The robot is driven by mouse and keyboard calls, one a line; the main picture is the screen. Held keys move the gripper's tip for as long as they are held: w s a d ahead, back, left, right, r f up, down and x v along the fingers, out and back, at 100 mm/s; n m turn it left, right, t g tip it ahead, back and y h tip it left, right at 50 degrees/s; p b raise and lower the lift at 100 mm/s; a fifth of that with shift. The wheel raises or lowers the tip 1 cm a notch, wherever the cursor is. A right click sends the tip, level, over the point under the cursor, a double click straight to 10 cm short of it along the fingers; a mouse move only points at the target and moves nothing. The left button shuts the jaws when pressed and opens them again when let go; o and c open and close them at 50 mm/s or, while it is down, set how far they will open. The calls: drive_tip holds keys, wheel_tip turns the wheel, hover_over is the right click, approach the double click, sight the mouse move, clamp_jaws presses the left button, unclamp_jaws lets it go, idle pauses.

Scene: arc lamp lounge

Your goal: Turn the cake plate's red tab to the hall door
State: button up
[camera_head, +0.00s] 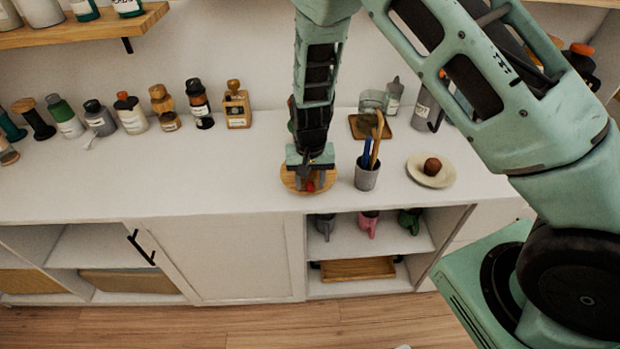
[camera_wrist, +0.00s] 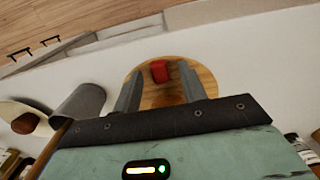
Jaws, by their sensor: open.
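The cake plate (camera_head: 287,183) is a round wooden disc on the white counter (camera_head: 225,192). Its red tab (camera_head: 310,186) is on the side facing the head camera. The wrist view also shows the plate (camera_wrist: 206,76) and the tab (camera_wrist: 158,71), near the plate's far rim in that picture. My gripper (camera_head: 311,184) points down over the plate, open. In the wrist view its two fingers (camera_wrist: 160,82) stand apart over the plate, with the tab showing between their tips. I cannot tell whether they touch it. No hall door can be made out.
A grey cup (camera_head: 367,178) with utensils stands close right of the plate; it shows in the wrist view (camera_wrist: 80,101). A saucer (camera_head: 416,171) with a brown ball is farther right. Bottles and grinders (camera_head: 132,114) line the back left. Counter left of the plate is clear.

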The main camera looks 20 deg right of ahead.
sight(331, 176)
drive_tip(key=shift+f, duration=0.1)
clamp_jaws()
